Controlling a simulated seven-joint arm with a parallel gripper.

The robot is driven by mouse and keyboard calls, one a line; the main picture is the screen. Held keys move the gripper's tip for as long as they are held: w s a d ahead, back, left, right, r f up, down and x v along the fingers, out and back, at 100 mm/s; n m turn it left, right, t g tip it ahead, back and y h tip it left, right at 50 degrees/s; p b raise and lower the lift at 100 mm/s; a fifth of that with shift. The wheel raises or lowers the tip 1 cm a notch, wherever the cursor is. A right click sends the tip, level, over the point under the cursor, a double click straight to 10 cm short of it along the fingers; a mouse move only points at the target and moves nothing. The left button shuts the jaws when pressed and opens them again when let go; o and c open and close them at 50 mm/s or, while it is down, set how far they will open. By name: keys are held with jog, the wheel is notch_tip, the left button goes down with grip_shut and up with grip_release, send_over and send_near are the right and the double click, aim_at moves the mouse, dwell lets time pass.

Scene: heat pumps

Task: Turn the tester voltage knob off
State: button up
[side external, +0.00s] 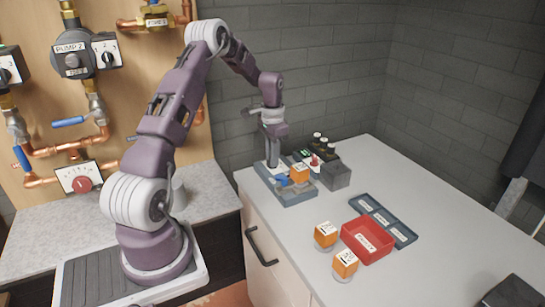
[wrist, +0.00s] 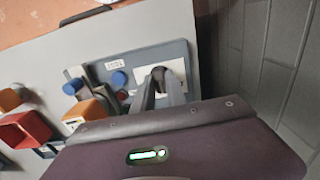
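The tester is a blue-grey panel (side external: 296,197) at the left end of the white counter; it also shows in the wrist view (wrist: 182,52). It carries a white plate (wrist: 180,70), a small label (wrist: 115,62) and blue round knobs (wrist: 118,79). My gripper (side external: 273,164) points down at the panel's back left part. In the wrist view its two grey fingers (wrist: 158,76) come together over the white plate, at a small dark knob-like piece. The fingertips hide most of that piece, so its setting and whether they grip it are unclear.
An orange block (side external: 299,174) and a dark grey box (side external: 336,176) stand close to the gripper's right. The counter's right side is mostly clear.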

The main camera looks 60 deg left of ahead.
jog(key=o, duration=0.4)
jog(key=shift+c, duration=0.2)
notch_tip(320, 180, up, 7)
jog(key=shift+r, duration=0.1)
jog(key=s+d+r+t, duration=0.1)
jog(key=s+d+r, duration=0.2)
jog(key=d+r, duration=0.35)
jog(key=s+d+r+t+y, duration=0.1)
jog(key=s+d+r, duration=0.1)
jog(key=d+r, duration=0.45)
jog(key=s+d+r+t, duration=0.1)
jog(key=s+d+r, duration=0.25)
jog(key=d, duration=0.55)
jog(key=s+d+t, duration=0.1)
jog(key=s+d, duration=0.4)
jog(key=s, duration=0.2)
jog(key=s+d+f+t+h, duration=0.1)
jog(key=s+d, duration=0.4)
jog(key=s, duration=0.3)
jog(key=shift+d+t, duration=0.25)
jog(key=shift+t, duration=0.05)
